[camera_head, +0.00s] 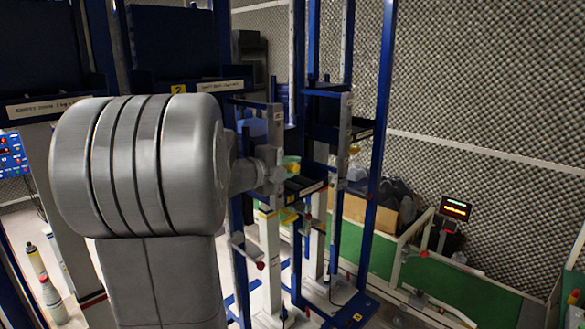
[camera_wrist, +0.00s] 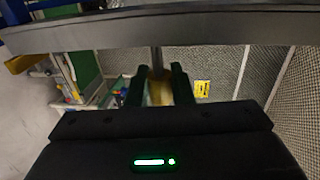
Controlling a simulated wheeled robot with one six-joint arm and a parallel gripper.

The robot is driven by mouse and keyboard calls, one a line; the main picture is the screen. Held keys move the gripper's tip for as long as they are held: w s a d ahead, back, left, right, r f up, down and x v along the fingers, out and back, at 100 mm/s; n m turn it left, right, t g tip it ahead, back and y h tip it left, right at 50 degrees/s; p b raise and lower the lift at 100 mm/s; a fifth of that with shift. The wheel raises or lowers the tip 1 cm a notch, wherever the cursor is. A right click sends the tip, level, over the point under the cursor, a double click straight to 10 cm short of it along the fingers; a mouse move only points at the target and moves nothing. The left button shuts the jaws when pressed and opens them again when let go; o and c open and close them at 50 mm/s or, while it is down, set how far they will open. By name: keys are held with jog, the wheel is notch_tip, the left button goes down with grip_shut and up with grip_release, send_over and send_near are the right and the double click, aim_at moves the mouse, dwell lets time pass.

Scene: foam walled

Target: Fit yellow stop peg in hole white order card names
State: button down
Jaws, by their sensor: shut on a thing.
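The yellow stop peg (camera_wrist: 160,92) is between the two dark fingers of my gripper (camera_wrist: 158,74) in the wrist view, and the gripper is shut on it. A thin grey shaft (camera_wrist: 157,60) runs from the yellow part up to a grey bar (camera_wrist: 100,32) across the top of the view. I cannot tell whether the shaft's tip is in a hole, touching the bar or in front of it. In the head view my arm covers the left middle and hides much of the work area. I cannot make out a white order card or a hole's mark.
Blue rack uprights (camera_head: 377,130) stand right of my arm. A white label strip (camera_head: 220,86) and a yellow tag (camera_head: 178,88) are on a shelf edge. Bottles (camera_head: 52,298) stand at lower left.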

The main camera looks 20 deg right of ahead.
jog(key=c, duration=1.2)
grip_release()
jog(key=shift+a, duration=0.15)
jog(key=b+v, duration=0.3)
jog(key=v, duration=1)
jog(key=shift+s+a+r, duration=0.1)
jog(key=shift+a+r, duration=0.05)
jog(key=shift+a, duration=0.15)
jog(key=shift+d, duration=0.1)
jog(key=p+x, duration=0.3)
jog(key=x, duration=1)
jog(key=shift+d, duration=0.4)
